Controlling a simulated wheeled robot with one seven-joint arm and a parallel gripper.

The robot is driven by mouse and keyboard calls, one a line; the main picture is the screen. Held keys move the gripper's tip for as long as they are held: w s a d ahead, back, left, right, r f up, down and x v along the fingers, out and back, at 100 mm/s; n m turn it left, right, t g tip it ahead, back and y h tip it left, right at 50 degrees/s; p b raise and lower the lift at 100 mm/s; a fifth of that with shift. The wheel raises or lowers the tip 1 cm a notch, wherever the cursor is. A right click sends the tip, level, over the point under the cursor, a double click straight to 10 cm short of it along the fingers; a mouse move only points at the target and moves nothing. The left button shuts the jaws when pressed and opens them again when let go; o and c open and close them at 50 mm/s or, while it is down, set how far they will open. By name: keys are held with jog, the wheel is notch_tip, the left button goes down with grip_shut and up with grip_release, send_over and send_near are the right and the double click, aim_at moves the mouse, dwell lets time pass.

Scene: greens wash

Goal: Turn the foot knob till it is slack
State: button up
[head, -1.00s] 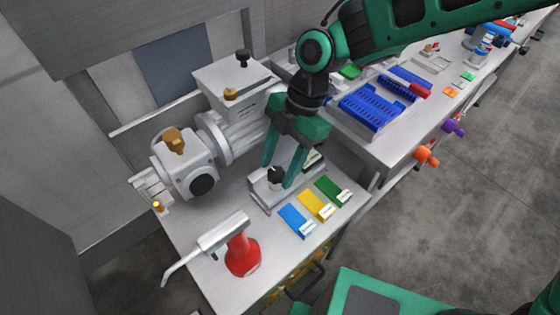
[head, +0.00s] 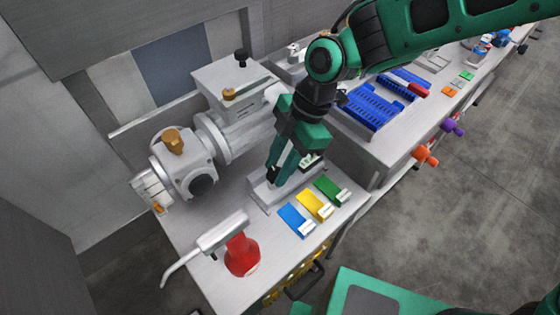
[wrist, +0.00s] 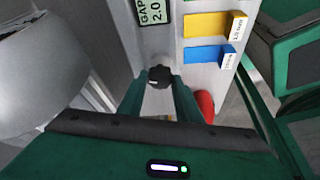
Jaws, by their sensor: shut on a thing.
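The foot knob (wrist: 159,76) is small and black with a white mark, seen between my fingertips in the wrist view. It stands on a grey block (head: 263,196) on the bench, beside the white machine (head: 180,172). My gripper (head: 276,176) reaches down from above and is shut on the knob, one finger on each side; it also shows in the wrist view (wrist: 160,84). In the head view the fingers mostly hide the knob. A display on the block (wrist: 152,10) reads "GAP 2.0" in the wrist view.
Blue (head: 295,219), yellow (head: 315,205) and green (head: 331,190) tabs lie just in front of the block. A red-based tool with a grey handle (head: 241,256) stands near the front edge. A blue rack (head: 368,106) is on the bench to the right.

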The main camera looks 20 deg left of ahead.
jog(key=m+t, duration=0.1)
jog(key=m, duration=0.2)
jog(key=m+t+y, duration=0.1)
jog(key=m, duration=0.2)
jog(key=shift+s+r+m, duration=0.1)
jog(key=shift+m, duration=0.2)
jog(key=m+t, duration=0.1)
jog(key=m, duration=0.2)
jog(key=m+t, duration=0.1)
jog(key=m, duration=0.2)
jog(key=shift+s+t, duration=0.2)
jog(key=shift+t, duration=0.2)
jog(key=m+t, duration=0.1)
jog(key=m, duration=0.2)
jog(key=m+t+h, duration=0.1)
jog(key=m, duration=0.2)
jog(key=shift+s+a+m, duration=0.15)
jog(key=shift+a+m, duration=0.05)
jog(key=shift+m, duration=0.1)
jog(key=m+h, duration=0.1)
jog(key=m, duration=0.2)
jog(key=m+t+h, duration=0.1)
jog(key=m, duration=0.1)
jog(key=shift+a+m, duration=0.1)
jog(key=shift+m, duration=0.3)
jog(key=o, duration=0.9)
jog(key=shift+o, duration=0.7)
jog(key=shift+s, duration=0.1)
